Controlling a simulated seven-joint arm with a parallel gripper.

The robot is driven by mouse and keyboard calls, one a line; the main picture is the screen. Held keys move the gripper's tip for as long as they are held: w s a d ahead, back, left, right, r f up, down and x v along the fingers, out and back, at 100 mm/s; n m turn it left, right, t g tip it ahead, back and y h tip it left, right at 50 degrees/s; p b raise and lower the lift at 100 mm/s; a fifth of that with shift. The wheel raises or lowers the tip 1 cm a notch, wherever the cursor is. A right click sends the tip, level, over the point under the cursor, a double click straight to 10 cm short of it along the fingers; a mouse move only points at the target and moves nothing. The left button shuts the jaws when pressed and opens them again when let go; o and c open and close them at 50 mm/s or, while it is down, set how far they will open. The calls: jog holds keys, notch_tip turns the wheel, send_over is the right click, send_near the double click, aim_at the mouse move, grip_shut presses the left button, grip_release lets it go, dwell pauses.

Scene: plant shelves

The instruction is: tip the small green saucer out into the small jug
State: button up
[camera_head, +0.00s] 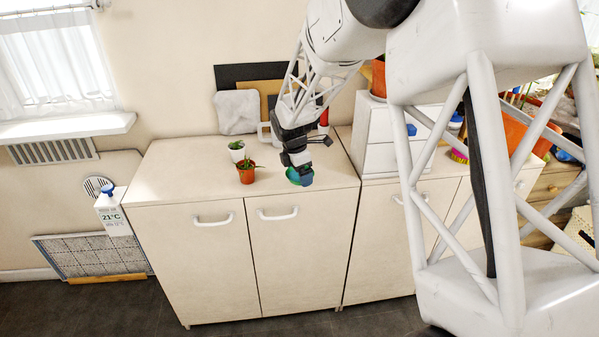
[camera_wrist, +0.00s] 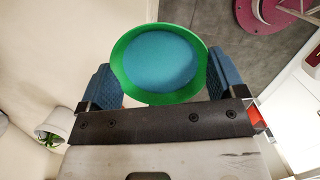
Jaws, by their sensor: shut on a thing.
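The small green saucer (camera_wrist: 128,77) is between the blue fingers of my gripper (camera_wrist: 158,85) in the wrist view, with a round blue area inside its green rim. I cannot tell whether the blue is contents or the saucer's own face. In the head view, my gripper (camera_head: 300,177) is shut on the saucer (camera_head: 291,177) above the right part of the cabinet top. A pale vessel with a handle (camera_head: 264,131), which looks like the small jug, stands behind my gripper near the wall. My arm hides part of it.
A terracotta pot (camera_head: 246,175) with a plant and a white pot (camera_head: 237,154) stand left of my gripper on the cabinet top (camera_head: 185,165). White drawers (camera_head: 379,158) stand to the right. Boards (camera_head: 238,75) lean on the wall. The cabinet top's left part is clear.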

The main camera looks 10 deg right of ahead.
jog(key=shift+w+d+r+m, duration=0.3)
jog(key=shift+w+r+m, duration=0.35)
jog(key=shift+m, duration=0.45)
jog(key=w+d+r+m+g+y, duration=0.15)
jog(key=w+d+r+m, duration=0.25)
jog(key=w+r+m, duration=0.75)
jog(key=w+a+f+n, duration=0.2)
jog(key=w+a+n, duration=0.2)
jog(key=w, duration=0.3)
jog(key=w+a+f+n+t+h, duration=0.1)
jog(key=w+a+f+n, duration=0.1)
jog(key=w+a+n, duration=0.2)
jog(key=w+a+f+n, duration=0.2)
jog(key=w+a+n, duration=0.2)
jog(key=w, duration=0.6)
jog(key=shift+w+a+f+n, duration=0.2)
jog(key=shift+a+f+n, duration=0.05)
jog(key=shift+n, duration=0.6)
jog(key=shift+t+h, duration=0.25)
jog(key=shift+s+d+r+t+y, duration=0.1)
jog(key=shift+r+t+y, duration=0.35)
jog(key=shift+y, duration=0.45)
